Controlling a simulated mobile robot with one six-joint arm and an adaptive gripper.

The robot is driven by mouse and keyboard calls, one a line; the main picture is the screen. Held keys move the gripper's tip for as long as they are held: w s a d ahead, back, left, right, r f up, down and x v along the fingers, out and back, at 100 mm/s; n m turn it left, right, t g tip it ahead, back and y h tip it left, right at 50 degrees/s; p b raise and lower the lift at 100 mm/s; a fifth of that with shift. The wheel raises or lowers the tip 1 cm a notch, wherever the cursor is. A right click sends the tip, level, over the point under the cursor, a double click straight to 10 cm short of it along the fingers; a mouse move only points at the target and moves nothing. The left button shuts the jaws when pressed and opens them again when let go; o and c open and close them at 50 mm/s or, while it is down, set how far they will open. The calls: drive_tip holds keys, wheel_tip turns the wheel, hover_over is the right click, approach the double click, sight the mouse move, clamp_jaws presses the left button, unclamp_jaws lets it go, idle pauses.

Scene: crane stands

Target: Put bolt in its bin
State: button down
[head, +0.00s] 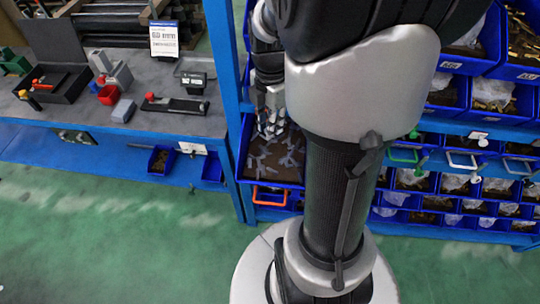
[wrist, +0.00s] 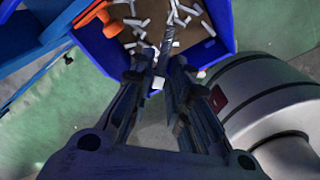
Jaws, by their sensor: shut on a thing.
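My gripper (head: 270,124) is over the back part of a blue bin (head: 243,160) with several loose grey bolts in it. In the wrist view my gripper (wrist: 160,76) is shut on a bolt (wrist: 166,46), with a pale end between the fingers and a darker shank pointing toward the bin's inside. The blue bin (wrist: 222,28) also shows there, with pale bolts scattered on its brown floor. I cannot tell whether the held bolt touches the ones below. My arm hides part of the bin's right side in the head view.
A blue upright post (head: 228,90) stands just left of the bin. An orange handle (head: 268,197) is on the bin's front. Shelves of blue bins (head: 470,95) fill the right. A grey workbench (head: 135,75) with tools is at left. The green floor (head: 120,225) is clear.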

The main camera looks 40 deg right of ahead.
sight(271, 162)
wheel_tip(271, 162, down, 14)
drive_tip(key=b, duration=0.4)
drive_tip(key=shift+f, duration=0.25)
drive_tip(key=shift+f+b, duration=0.25)
drive_tip(key=shift+b, duration=0.05)
drive_tip(key=c, duration=1.5)
unclamp_jaws()
drive_tip(key=shift+r, duration=0.1)
